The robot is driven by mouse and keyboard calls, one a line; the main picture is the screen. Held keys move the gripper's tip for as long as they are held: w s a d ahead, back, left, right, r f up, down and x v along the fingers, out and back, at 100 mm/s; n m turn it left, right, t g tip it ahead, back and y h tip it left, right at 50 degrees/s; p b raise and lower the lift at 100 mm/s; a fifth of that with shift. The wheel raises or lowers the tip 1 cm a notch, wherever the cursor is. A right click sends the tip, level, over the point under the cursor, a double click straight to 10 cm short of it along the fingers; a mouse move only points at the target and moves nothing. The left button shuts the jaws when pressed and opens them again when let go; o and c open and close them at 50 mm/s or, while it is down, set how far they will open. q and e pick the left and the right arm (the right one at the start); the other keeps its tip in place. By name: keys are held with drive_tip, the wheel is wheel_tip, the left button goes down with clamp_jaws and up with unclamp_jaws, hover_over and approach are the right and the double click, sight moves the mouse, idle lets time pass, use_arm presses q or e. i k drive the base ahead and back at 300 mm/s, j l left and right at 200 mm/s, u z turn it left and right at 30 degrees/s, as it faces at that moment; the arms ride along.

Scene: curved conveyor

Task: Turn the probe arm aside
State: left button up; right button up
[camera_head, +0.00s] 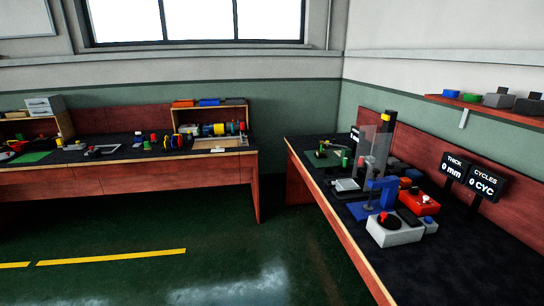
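On the right-hand bench stands a blue fixture (375,190) with an upright and a short arm at its top; this may be the probe arm, but it is too small to be sure. A clear panel (366,152) and a dark post with a yellow top (386,130) stand just behind it. A grey box with a black round top (392,230) is in front of it, and a red box (418,202) is to its right. Neither of my grippers is in view.
The right-hand bench (460,262) has bare dark top at its near end. Two displays read THICK 0 mm (453,167) and CYCLES 0 CYC (486,183). A second bench (130,175) with tools and a shelf box runs along the left. Green floor (220,240) between is clear.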

sight(333, 141)
drive_tip(key=i+j+z, duration=0.1)
drive_tip(key=i+z, duration=0.25)
drive_tip(key=i+j+z, duration=0.2)
drive_tip(key=z, duration=0.2)
drive_tip(key=i+j+z, duration=0.5)
drive_tip(key=j+z, duration=0.15)
drive_tip(key=z, duration=0.15)
drive_tip(key=i+j+z, duration=0.15)
drive_tip(key=j+z, duration=0.65)
drive_tip(key=z, duration=0.15)
